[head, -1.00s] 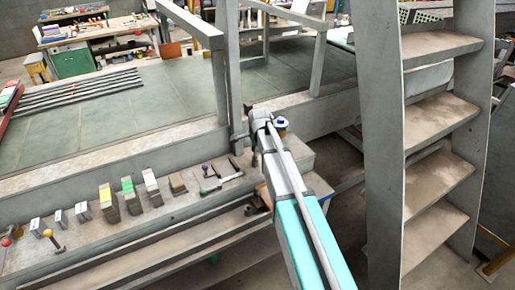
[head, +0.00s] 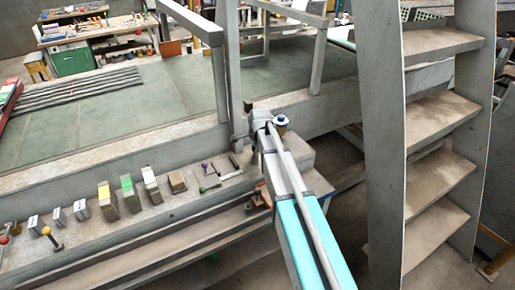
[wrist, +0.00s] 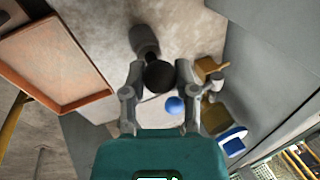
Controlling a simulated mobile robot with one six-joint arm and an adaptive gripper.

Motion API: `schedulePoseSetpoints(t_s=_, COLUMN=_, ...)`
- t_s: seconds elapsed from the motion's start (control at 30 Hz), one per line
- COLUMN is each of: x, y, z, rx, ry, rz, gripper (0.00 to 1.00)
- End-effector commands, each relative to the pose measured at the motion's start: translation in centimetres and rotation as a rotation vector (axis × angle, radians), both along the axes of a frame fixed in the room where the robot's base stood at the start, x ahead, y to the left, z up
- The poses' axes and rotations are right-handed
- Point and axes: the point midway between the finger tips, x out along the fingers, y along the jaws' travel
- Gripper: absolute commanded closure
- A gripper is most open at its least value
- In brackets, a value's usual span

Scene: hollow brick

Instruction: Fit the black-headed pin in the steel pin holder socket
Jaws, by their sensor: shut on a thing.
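In the wrist view my gripper (wrist: 159,70) is shut on the black-headed pin (wrist: 158,79), whose round black head shows between the two fingertips. A dark grey steel cylinder (wrist: 143,38), which looks like the steel pin holder, stands just beyond the head, slightly left and up in the picture. I cannot tell whether the pin touches it or sits in its socket. In the head view my arm hides the fingers, the pin and the holder.
An orange-brown tray (wrist: 60,65) lies left in the wrist view. In the head view several blocks (head: 107,200) line the ledge, and a ladder (head: 437,150) stands at right.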

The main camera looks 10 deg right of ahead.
Motion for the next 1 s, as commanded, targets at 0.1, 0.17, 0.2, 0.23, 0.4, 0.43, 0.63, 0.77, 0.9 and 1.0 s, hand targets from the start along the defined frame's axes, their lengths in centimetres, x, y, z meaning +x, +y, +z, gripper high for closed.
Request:
schedulePoseSetpoints(t_s=0.1, x=0.00, y=-0.01, z=-0.22, rx=0.000, ry=0.000, rz=0.000, gripper=1.00)
schedulePoseSetpoints(t_s=0.17, x=0.00, y=-0.01, z=-0.29, rx=0.000, ry=0.000, rz=0.000, gripper=1.00)
schedulePoseSetpoints(t_s=0.2, x=0.00, y=-0.01, z=-0.34, rx=0.000, ry=0.000, rz=0.000, gripper=1.00)
schedulePoseSetpoints(t_s=0.23, x=0.00, y=-0.01, z=-0.27, rx=0.000, ry=0.000, rz=0.000, gripper=0.56)
schedulePoseSetpoints(t_s=0.4, x=0.01, y=-0.01, z=-0.25, rx=0.000, ry=0.000, rz=0.000, gripper=0.25)
schedulePoseSetpoints(t_s=0.43, x=0.01, y=-0.01, z=-0.25, rx=0.000, ry=0.000, rz=0.000, gripper=0.22)
schedulePoseSetpoints(t_s=0.63, x=0.01, y=-0.01, z=-0.25, rx=0.000, ry=0.000, rz=0.000, gripper=0.22)
schedulePoseSetpoints(t_s=0.77, x=0.00, y=-0.01, z=-0.25, rx=0.000, ry=0.000, rz=0.000, gripper=0.22)
schedulePoseSetpoints(t_s=0.9, x=0.00, y=-0.01, z=-0.25, rx=0.000, ry=0.000, rz=0.000, gripper=0.22)
schedulePoseSetpoints(t_s=1.0, x=0.00, y=-0.01, z=-0.25, rx=0.000, ry=0.000, rz=0.000, gripper=0.22)
